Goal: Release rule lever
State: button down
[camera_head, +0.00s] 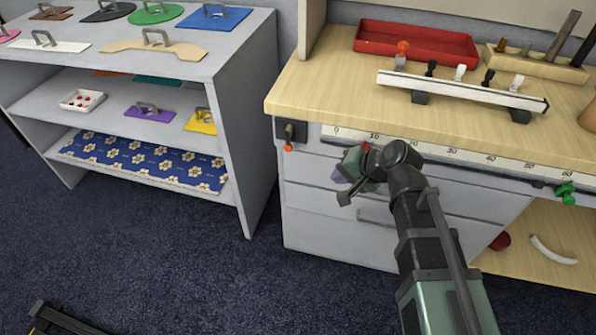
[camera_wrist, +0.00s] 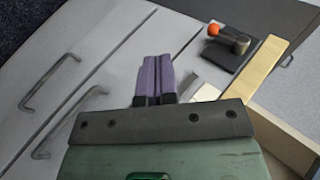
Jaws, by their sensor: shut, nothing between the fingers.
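A white rule (camera_head: 470,162) with printed numbers runs along the front edge of the workbench. A small lever with an orange knob (camera_head: 288,148) sits on a dark plate at the rule's left end; it also shows in the wrist view (camera_wrist: 213,30), up and to the right of my fingers. A green-knobbed fitting (camera_head: 565,192) is near the rule's right end. My gripper (camera_head: 339,178) is in front of the drawers, right of the orange-knobbed lever and apart from it. Its purple fingers (camera_wrist: 155,75) are shut and empty. The head view partly hides them.
Drawers with handles (camera_wrist: 50,80) lie behind my gripper. On the bench are a red tray (camera_head: 420,40), a white rail with several knobs (camera_head: 455,88) and a wooden tool block (camera_head: 535,65). A grey shelf unit (camera_head: 235,60) stands left, with a floor gap between.

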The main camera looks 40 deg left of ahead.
aim_at(289, 139)
jog(key=w+a+r+m+y, duration=0.1)
jog(key=w+a+r+m+y+p, duration=0.1)
jog(key=a+r+m, duration=0.1)
jog(key=shift+t, duration=0.4)
jog(key=b+x, duration=0.2)
jog(key=x, duration=0.2)
jog(key=r+b+x, duration=0.1)
jog(key=b+x, duration=0.1)
jog(key=x, duration=0.3)
jog(key=a+b+x, duration=0.1)
jog(key=b+x, duration=0.1)
jog(key=x, duration=0.2)
jog(key=shift+a+r, duration=0.25)
